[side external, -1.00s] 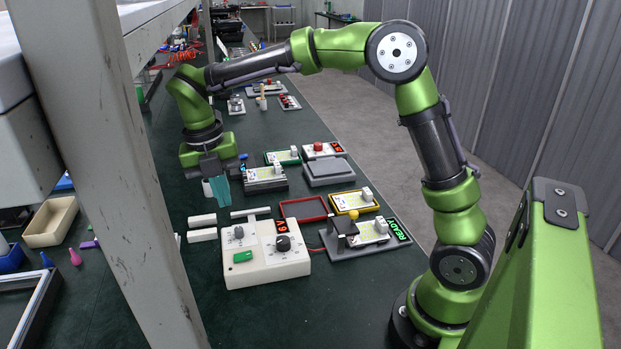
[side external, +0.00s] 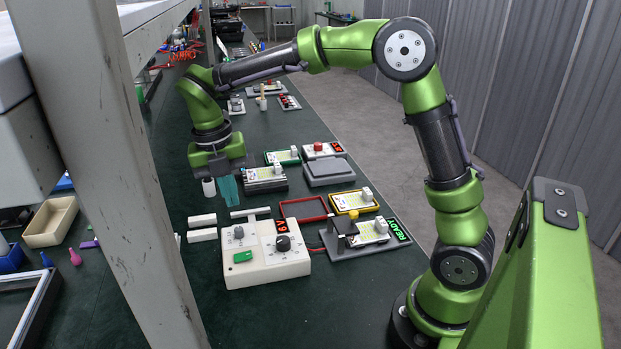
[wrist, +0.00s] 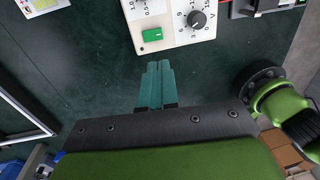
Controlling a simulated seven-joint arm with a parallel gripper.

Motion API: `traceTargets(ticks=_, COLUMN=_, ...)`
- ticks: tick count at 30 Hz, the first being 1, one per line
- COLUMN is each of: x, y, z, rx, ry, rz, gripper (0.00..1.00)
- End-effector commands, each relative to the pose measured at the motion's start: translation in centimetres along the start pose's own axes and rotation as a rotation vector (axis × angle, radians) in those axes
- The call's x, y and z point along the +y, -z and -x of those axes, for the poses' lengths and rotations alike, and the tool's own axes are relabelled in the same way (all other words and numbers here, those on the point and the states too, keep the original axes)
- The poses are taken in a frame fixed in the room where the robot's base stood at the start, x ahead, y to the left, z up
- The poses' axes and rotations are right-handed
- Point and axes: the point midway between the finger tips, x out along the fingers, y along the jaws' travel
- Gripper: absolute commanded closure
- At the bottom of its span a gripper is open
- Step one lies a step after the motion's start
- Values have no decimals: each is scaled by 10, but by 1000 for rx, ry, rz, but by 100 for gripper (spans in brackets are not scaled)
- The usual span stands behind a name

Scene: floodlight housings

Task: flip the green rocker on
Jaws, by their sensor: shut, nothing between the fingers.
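In the wrist view the rocker (wrist: 152,35) shows near the top, on the edge of the box (wrist: 180,42) closest to my fingers. I cannot tell which way the rocker is tilted. My gripper (side external: 227,189) has teal fingers, shut and empty, above the table behind the box in the side view. In the wrist view my fingertips (wrist: 160,66) point toward the rocker and are apart from it.
White bars (side external: 202,220) lie behind the box. A red frame (side external: 304,209), a yellow-edged unit (side external: 353,201) and a grey fixture with a READY display (side external: 365,240) stand to its right. A white cylinder (side external: 209,187) shows beside my fingers. A pale post (side external: 130,160) crosses the view at left.

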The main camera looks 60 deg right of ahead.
Motion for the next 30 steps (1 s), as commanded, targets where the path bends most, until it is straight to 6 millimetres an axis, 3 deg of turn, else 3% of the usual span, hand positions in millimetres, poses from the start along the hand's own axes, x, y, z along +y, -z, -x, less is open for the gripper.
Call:
traceTargets(ticks=18, x=0, y=1, z=-116, rx=2, ry=2, rz=1, gripper=100)
traceTargets(ticks=24, x=0, y=0, z=-132, rx=1, ry=0, rz=1, gripper=100)
traceTargets(ticks=30, x=0, y=0, z=-135, rx=1, ry=0, rz=-1, gripper=100)
